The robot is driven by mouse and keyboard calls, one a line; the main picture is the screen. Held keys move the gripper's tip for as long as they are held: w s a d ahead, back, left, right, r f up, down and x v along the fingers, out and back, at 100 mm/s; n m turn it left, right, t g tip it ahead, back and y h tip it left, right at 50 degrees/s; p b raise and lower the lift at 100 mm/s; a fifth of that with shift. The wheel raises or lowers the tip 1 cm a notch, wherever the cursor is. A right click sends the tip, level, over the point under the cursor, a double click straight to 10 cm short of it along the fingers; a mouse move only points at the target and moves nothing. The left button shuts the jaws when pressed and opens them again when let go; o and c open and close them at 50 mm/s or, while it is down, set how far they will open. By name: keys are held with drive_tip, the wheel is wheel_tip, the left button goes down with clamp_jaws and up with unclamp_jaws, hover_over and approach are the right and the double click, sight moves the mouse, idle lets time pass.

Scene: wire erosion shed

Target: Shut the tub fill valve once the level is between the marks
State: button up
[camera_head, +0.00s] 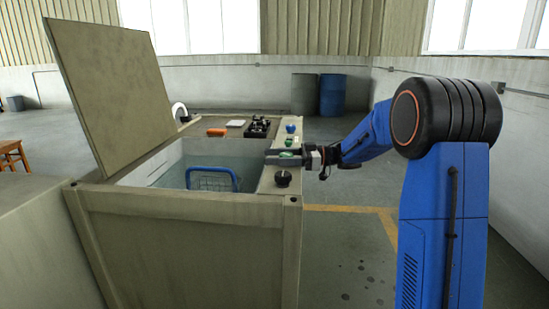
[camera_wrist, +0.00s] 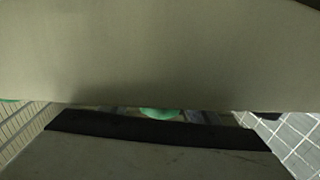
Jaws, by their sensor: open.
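The tub (camera_head: 180,225) is a beige open-topped box with its lid (camera_head: 105,85) raised. Bluish water (camera_head: 172,178) appears to stand inside around a blue-handled basket (camera_head: 210,172); no level marks can be made out. On its right ledge are a black knob (camera_head: 282,178), a green knob (camera_head: 289,142) and a blue knob (camera_head: 291,128); which is the fill valve cannot be told. My gripper (camera_head: 280,157) is open over the ledge, between black and green knobs, with something green at its fingers. A green round top (camera_wrist: 160,113) shows in the wrist view, mostly hidden; contact is unclear.
An orange object (camera_head: 216,132), a white pad (camera_head: 236,123) and a black fixture (camera_head: 258,128) sit on the tub's back ledge. Two drums (camera_head: 331,95) stand by the far wall. Floor right of the tub is clear, with a yellow line (camera_head: 350,209).

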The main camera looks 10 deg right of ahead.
drive_tip(key=c, duration=1.1)
drive_tip(key=shift+o, duration=0.2)
drive_tip(key=shift+m+t, duration=0.3)
drive_tip(key=shift+t, duration=0.2)
drive_tip(key=m+t+h, duration=0.1)
drive_tip(key=t, duration=0.1)
drive_tip(key=w+m+t+h, duration=0.1)
drive_tip(key=m+t, duration=0.1)
drive_tip(key=m+t+h, duration=0.1)
drive_tip(key=m+t, duration=0.1)
drive_tip(key=t, duration=0.1)
drive_tip(key=shift+w+d+h, duration=0.3)
drive_tip(key=shift+d+h, duration=0.05)
drive_tip(key=shift+h, duration=0.05)
drive_tip(key=shift+w+d+m+t+h, duration=0.2)
drive_tip(key=shift+m+t+h, duration=0.6)
drive_tip(key=shift+h, duration=0.15)
drive_tip(key=shift+w+d+m+t+h, duration=0.15)
drive_tip(key=shift+d+m+t+h, duration=0.1)
drive_tip(key=shift+m+t+h, duration=0.6)
drive_tip(key=shift+w+d+m+t+h, duration=0.2)
drive_tip(key=shift+m+t+h, duration=0.5)
drive_tip(key=shift+h, duration=0.3)
drive_tip(key=o, duration=1.1)
drive_tip(key=shift+c, duration=0.2)
